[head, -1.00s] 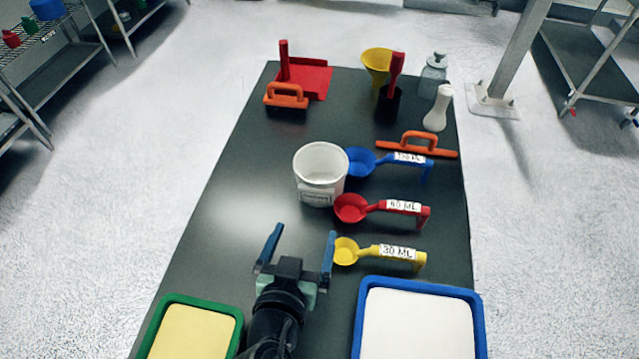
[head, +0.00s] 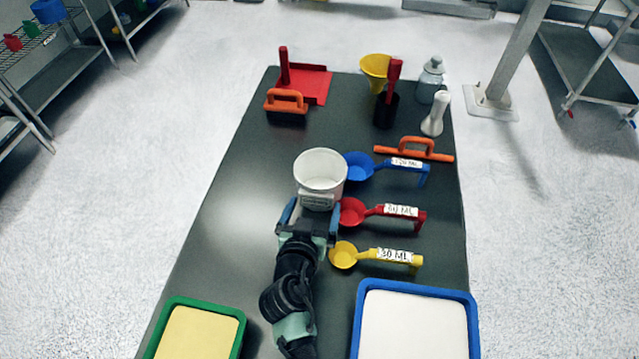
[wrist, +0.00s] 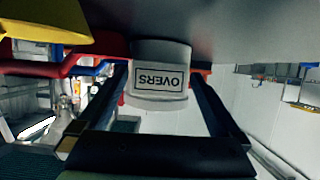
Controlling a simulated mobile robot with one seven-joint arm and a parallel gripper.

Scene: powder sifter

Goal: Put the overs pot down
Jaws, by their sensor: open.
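The overs pot (head: 318,194) is a white, open-topped tub standing upright on the dark table. In the wrist view the pot (wrist: 160,58) is upside down, its OVERS label facing me. My gripper (head: 312,211) is open at the pot's near side. In the wrist view one blue finger of my gripper (wrist: 160,75) shows at each side of the pot, with a gap visible lower down. I cannot tell whether either fingertip touches the pot.
Blue (head: 358,167), red (head: 351,212) and yellow (head: 343,255) scoops lie close to the pot's right. A green tray (head: 238,334) and a blue tray (head: 474,330) are at the near end. The dark table (head: 240,190) is clear to the left.

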